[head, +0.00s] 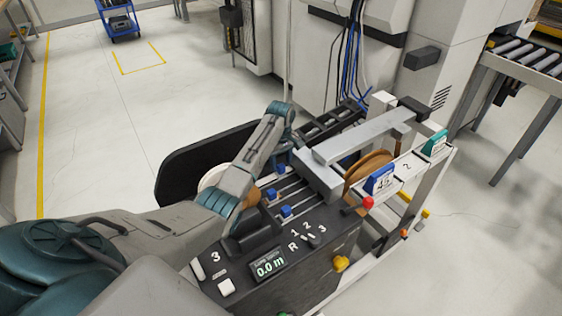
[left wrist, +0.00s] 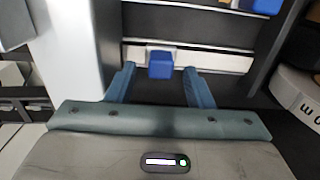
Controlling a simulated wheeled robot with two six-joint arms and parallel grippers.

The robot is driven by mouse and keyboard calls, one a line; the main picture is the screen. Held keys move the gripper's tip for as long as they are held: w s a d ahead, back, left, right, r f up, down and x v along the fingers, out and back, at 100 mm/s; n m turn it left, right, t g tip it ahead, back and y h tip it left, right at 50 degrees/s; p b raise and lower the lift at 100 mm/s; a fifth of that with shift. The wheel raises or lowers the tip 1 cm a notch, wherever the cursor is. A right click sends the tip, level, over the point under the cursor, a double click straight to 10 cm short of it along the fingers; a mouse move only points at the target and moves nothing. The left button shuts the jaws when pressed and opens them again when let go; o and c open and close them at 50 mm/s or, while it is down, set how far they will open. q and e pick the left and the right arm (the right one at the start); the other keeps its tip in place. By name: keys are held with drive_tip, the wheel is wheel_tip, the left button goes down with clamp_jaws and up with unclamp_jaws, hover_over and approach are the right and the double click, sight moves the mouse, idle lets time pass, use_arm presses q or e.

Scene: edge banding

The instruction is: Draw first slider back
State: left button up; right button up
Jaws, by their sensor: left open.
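My left gripper (head: 282,158) reaches down over the far end of the slider rails on the dark machine panel. In the left wrist view its two blue fingers (left wrist: 159,72) are open. A blue slider knob (left wrist: 160,64) on a pale rail sits between and just beyond the fingertips, with a gap on either side. Another blue knob (left wrist: 266,5) shows at the top right of that view. The knob at the gripper is mostly hidden there.
A metal beam (head: 362,137) and a brown roll (head: 368,170) stand right of the rails. Open floor (head: 110,120) lies to the left.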

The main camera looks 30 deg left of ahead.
use_arm(q)
drive_tip(key=shift+s+f, duration=0.1)
drive_tip(key=shift+f, duration=0.45)
